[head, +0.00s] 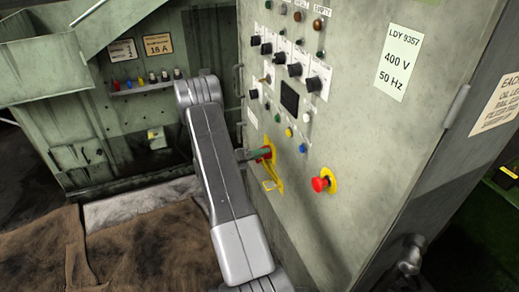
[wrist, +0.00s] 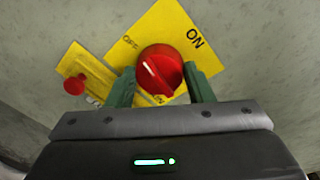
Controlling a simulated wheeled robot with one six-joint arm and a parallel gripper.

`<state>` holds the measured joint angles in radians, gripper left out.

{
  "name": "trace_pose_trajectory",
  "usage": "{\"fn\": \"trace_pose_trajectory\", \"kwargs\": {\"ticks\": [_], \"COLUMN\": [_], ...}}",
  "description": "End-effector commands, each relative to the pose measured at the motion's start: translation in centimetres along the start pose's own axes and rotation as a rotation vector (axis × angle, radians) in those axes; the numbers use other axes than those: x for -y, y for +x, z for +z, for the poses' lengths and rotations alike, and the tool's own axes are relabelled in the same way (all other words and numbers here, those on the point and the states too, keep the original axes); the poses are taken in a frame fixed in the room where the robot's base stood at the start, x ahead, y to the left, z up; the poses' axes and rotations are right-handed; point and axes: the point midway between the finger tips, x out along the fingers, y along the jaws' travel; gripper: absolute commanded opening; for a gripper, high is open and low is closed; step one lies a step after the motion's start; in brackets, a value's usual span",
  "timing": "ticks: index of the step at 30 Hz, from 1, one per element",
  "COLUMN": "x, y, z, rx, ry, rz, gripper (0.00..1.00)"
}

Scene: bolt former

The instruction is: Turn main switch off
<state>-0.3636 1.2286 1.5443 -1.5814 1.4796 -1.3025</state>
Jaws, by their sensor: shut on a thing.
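The main switch is a round red knob (wrist: 160,72) on a yellow plate (wrist: 168,22) with "ON" at its upper right and a partly legible "OFF" at its upper left. My gripper (wrist: 163,84) has its two green fingers on either side of the knob and is shut on it. In the head view my gripper (head: 256,155) reaches the cabinet front, where the yellow plate (head: 275,170) shows beside it. My fingers and arm hide part of the knob there. A pale line on the knob slants in the wrist view.
A red emergency-stop button (head: 320,184) on a yellow base sits to the right on the grey-green cabinet (head: 350,140). Black knobs and lamps (head: 295,69) sit above. A small yellow hasp with a red pin (wrist: 74,85) is left of the switch. Brown cloth (head: 140,245) covers the floor.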

Motion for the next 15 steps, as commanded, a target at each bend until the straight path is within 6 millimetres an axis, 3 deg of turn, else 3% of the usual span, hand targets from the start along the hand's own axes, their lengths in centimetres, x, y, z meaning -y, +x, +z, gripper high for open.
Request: {"fn": "trace_pose_trajectory", "kwargs": {"ticks": [15], "x": [-0.04], "y": [-0.01], "z": [0.05], "rx": [-0.013], "ry": [-0.177], "rz": [-0.006], "gripper": [0.24]}}
